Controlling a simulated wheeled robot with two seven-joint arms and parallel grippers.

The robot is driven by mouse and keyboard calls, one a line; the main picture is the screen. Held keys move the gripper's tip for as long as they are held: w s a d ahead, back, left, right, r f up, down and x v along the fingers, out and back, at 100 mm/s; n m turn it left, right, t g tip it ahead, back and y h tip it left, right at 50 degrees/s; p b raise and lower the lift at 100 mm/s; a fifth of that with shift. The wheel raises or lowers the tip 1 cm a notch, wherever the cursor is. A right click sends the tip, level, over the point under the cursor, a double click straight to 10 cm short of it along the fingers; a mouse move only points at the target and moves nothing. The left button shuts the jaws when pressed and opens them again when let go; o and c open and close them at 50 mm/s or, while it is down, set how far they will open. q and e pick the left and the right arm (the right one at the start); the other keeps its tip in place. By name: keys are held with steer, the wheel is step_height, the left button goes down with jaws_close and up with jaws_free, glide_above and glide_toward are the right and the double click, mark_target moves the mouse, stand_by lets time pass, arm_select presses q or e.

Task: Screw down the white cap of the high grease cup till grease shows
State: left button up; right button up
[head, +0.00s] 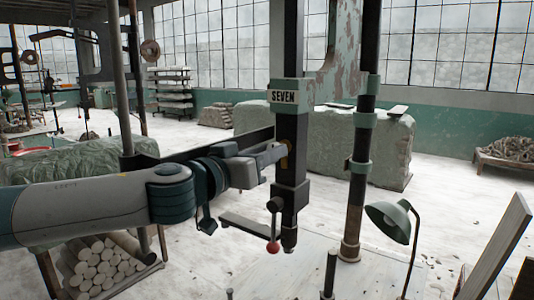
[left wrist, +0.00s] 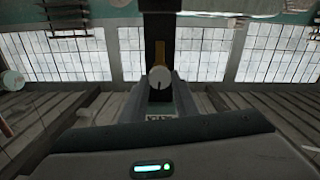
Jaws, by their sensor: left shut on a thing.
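The white cap (left wrist: 159,77) of the grease cup shows in the left wrist view as a pale round face with a dark mark, in front of a brass-coloured part (left wrist: 159,50) on the dark post. My left gripper (head: 276,154) reaches the post from the left in the head view, just below the "SEVEN" plate (head: 283,96). It is shut on the white cap. In the head view the gripper hides the cap, and only a bit of brass shows at the post. I cannot make out grease around the cap. My right gripper is in neither view.
A lever with a red ball (head: 272,247) hangs below my left gripper. A second post (head: 357,180) stands to the right. A green lamp (head: 388,220) and a leaning board (head: 495,250) are at lower right. A wrapped block (head: 320,140) stands behind the posts.

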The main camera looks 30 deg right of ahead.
arm_select(q)
steer(key=m+b, duration=0.2)
steer(key=m, duration=0.8)
steer(key=m+b, duration=0.2)
steer(key=m, duration=0.9)
steer(key=shift+s+f+m+b, duration=0.2)
steer(key=shift+m+b, duration=0.1)
steer(key=shift+b, duration=0.1)
stand_by(0.4)
steer(key=o, duration=1.1)
steer(key=shift+c, duration=0.2)
steer(key=shift+r, duration=0.15)
